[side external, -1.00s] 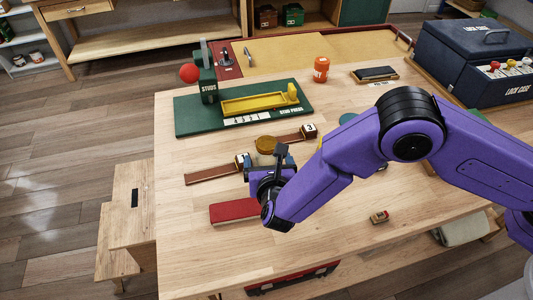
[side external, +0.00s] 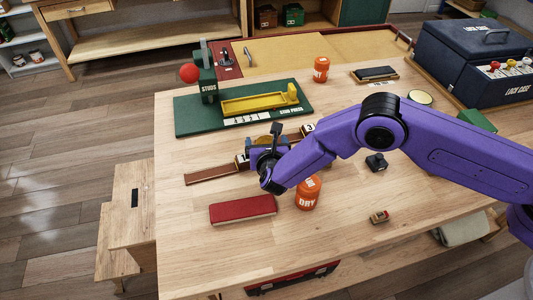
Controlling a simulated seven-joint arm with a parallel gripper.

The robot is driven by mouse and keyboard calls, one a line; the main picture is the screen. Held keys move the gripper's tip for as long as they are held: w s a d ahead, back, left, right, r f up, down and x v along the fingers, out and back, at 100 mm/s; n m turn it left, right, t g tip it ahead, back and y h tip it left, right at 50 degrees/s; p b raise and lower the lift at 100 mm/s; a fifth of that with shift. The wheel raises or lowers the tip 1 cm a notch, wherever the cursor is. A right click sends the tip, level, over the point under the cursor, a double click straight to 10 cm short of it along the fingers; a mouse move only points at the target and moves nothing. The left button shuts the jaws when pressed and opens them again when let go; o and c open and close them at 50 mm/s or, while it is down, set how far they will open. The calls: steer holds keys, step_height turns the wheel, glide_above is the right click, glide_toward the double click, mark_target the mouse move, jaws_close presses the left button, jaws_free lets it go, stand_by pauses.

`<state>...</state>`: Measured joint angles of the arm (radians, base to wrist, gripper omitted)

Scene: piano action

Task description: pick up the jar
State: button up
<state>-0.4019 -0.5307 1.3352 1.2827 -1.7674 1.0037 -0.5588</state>
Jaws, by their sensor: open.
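An orange jar labelled DRY (side external: 308,194) stands upright on the table, just right of and nearer than my gripper. A second orange jar (side external: 321,69) stands farther back. My gripper (side external: 266,150) is open over the middle of the table, at the brown strips with numbered blocks. A round gold-brown object (side external: 262,138) shows just behind it, partly hidden by it. I cannot tell whether the fingers touch this object. The fingertips are mostly hidden by the wrist.
A red block (side external: 243,209) lies in front of my gripper. A green board (side external: 190,119) with a yellow tray (side external: 258,102) is behind. A small dark knobbed object (side external: 376,162) and a small labelled block (side external: 380,217) lie right. A blue case (side external: 470,60) stands back right.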

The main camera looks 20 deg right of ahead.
steer(key=c, duration=1.2)
steer(key=shift+r, duration=0.1)
